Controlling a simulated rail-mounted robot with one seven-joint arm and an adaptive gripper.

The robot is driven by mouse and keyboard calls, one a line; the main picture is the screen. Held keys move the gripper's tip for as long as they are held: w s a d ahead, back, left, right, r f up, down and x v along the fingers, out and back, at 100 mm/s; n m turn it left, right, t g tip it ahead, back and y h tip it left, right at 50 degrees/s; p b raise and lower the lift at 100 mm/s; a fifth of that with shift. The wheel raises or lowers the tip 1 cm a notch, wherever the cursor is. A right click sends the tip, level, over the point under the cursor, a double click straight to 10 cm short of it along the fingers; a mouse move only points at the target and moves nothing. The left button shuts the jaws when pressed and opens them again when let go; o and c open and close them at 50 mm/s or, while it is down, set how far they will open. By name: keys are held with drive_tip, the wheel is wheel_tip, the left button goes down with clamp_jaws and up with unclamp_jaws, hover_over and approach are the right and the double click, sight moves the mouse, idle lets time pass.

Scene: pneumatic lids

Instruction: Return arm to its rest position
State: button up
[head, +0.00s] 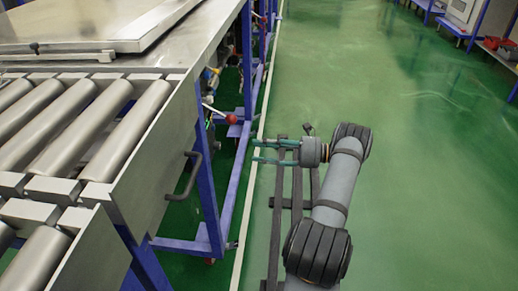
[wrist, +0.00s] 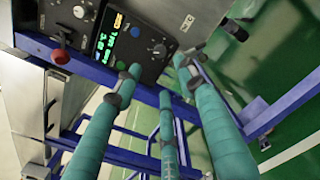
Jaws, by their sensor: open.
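My gripper (head: 256,151) is open and empty, with its teal fingers apart and pointing left toward the blue frame of the workstation. My arm extends from it to the lower right, over the green floor. In the wrist view the teal fingers (wrist: 158,78) spread with nothing between them. Beyond them is a dark control panel (wrist: 125,40) with a lit display and knobs. A red-knobbed lever (wrist: 60,57) is beside the panel at the upper left; a red knob (head: 231,118) also shows on the frame in the head view.
A roller conveyor (head: 60,125) and a metal table with a flat lid (head: 110,25) fill the left side. A curved handle (head: 184,175) sticks out from the conveyor's side. Blue legs (head: 207,190) stand left of my gripper. Open green floor (head: 430,180) lies to the right.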

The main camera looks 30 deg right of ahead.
sight(220, 146)
drive_tip(key=x, duration=1.2)
drive_tip(key=shift+w, duration=0.1)
